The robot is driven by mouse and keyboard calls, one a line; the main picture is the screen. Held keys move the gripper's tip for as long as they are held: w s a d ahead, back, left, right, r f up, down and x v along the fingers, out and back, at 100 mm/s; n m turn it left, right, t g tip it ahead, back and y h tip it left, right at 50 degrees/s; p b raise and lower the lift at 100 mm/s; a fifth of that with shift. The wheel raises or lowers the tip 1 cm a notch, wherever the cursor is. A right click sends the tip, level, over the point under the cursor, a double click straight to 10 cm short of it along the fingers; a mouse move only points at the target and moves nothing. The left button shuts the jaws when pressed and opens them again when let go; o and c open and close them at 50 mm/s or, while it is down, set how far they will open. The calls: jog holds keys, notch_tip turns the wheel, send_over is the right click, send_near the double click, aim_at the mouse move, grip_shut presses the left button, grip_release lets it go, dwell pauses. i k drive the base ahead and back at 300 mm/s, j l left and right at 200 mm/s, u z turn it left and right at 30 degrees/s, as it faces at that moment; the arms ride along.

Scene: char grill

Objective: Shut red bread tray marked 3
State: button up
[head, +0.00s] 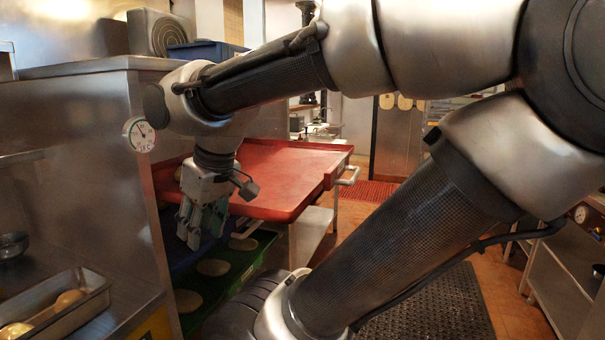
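A large red tray-like surface (285,180) with a raised rim sits in the middle of the head view, right of the steel cabinet. Red also shows left of my gripper (203,230), but I cannot tell whether it is the same piece. No number 3 is readable. My gripper points down in front of the red surface's left part, beside the cabinet's edge. Its fingers hang above a green tray (245,262) holding flat round breads (213,268). A blue tray (182,256) is partly hidden behind the fingers. I see nothing held, and the finger gap is unclear.
The steel cabinet (75,150) with a round dial (139,135) stands close on the left. A metal pan (60,305) with food is at lower left. A black mat (440,305) lies on the floor.

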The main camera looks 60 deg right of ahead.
aim_at(289, 175)
jog(key=k+l+z, duration=0.15)
jog(key=k+z, duration=0.2)
jog(key=k, duration=0.3)
jog(key=z, duration=0.4)
jog(key=i+z, duration=0.15)
jog(key=z, duration=0.7)
jog(key=i+u, duration=0.2)
jog(key=i, duration=0.2)
